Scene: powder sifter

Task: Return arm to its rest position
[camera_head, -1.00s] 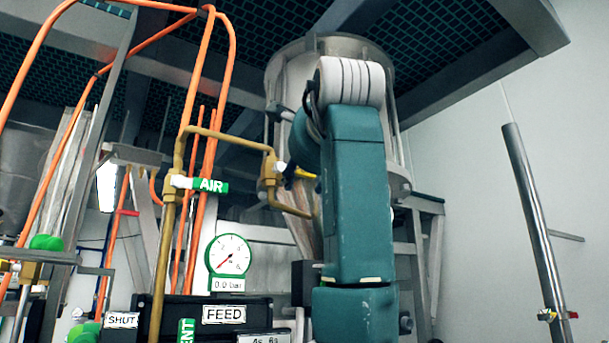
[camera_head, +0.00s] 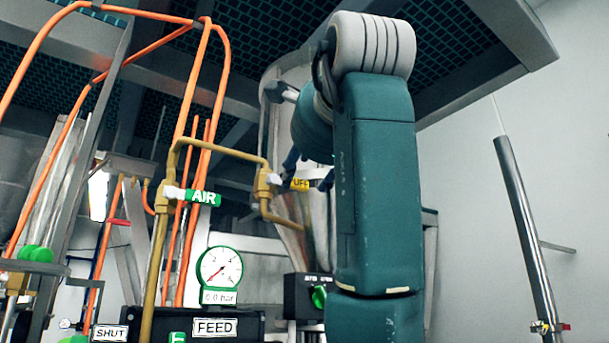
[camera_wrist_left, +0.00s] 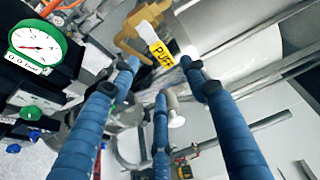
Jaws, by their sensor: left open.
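My left arm, teal with a pale ribbed elbow, rises through the right middle of the head view and hides much of the metal vessel (camera_head: 272,120) behind it. My left gripper (camera_head: 306,172) is partly hidden by the arm, with blue fingers beside a yellow tag (camera_head: 300,184). In the left wrist view the three blue fingers of the gripper (camera_wrist_left: 159,76) are spread and hold nothing. The yellow tag, reading PUFF (camera_wrist_left: 160,52), and a brass fitting (camera_wrist_left: 137,30) show just beyond the fingertips. Whether they touch cannot be told.
Brass pipe with a green AIR tag (camera_head: 203,197) stands left of the arm. A gauge (camera_head: 219,269), a FEED label (camera_head: 213,328) and a black box with a green knob (camera_head: 318,297) are below. A steel pole (camera_head: 523,225) stands right, with open wall around it.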

